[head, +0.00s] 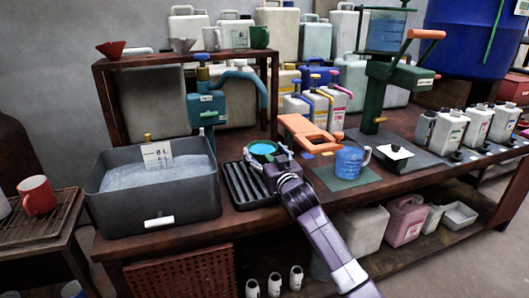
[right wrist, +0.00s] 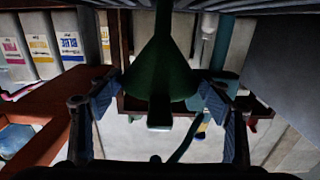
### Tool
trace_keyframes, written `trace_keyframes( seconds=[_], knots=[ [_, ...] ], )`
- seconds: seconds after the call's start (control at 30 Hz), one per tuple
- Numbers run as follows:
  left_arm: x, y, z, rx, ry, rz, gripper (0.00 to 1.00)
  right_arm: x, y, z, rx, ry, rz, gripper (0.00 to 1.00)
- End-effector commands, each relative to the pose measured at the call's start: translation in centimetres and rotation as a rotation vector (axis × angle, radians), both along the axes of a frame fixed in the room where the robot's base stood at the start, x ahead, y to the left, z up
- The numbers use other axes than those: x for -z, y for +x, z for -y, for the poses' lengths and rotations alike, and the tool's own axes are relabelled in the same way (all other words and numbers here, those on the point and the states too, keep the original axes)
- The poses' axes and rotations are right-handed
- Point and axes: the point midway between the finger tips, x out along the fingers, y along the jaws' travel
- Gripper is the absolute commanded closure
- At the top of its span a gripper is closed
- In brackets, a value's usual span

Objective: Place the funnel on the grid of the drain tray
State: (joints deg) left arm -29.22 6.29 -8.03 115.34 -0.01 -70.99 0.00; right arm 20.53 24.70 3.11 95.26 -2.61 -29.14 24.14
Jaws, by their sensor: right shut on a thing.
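The green funnel (head: 262,148) is in my right gripper (head: 274,164), over the black ribbed drain tray (head: 243,188). In the right wrist view, which looks upside down, the funnel (right wrist: 165,72) sits between the two fingers of the gripper (right wrist: 158,118). Its narrow spout points toward the dark ribbed grid (right wrist: 190,6) at the top edge. I cannot tell whether the spout touches the grid. The right gripper is shut on the funnel. My left gripper is not in view.
A large grey vat (head: 150,200) stands left of the tray. A teal pump (head: 207,108) stands behind it. An orange part (head: 306,134) and a blue mug (head: 349,162) are to the right. The wooden shelf (head: 185,57) rises behind.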

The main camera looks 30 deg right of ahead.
Motion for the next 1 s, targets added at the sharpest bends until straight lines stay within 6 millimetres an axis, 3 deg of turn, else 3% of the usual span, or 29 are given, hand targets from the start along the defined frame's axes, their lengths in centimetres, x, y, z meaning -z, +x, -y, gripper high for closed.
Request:
trace_keyframes(
  seconds=[0.2,0.57,0.77,1.0],
  knots=[
    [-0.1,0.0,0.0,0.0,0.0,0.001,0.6,0.1,0.0,0.0,0.0,0.0,-0.001,0.11],
    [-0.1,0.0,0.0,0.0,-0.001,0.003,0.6,-0.1,-0.2,-0.1,0.0,-0.001,-0.001,0.11],
    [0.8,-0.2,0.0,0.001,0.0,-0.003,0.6,-0.1,-2.7,-0.7,-0.001,0.0,-0.002,0.11],
    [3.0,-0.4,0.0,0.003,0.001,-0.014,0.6,0.0,-7.3,-1.8,-0.001,0.001,-0.004,0.11]
  ],
)
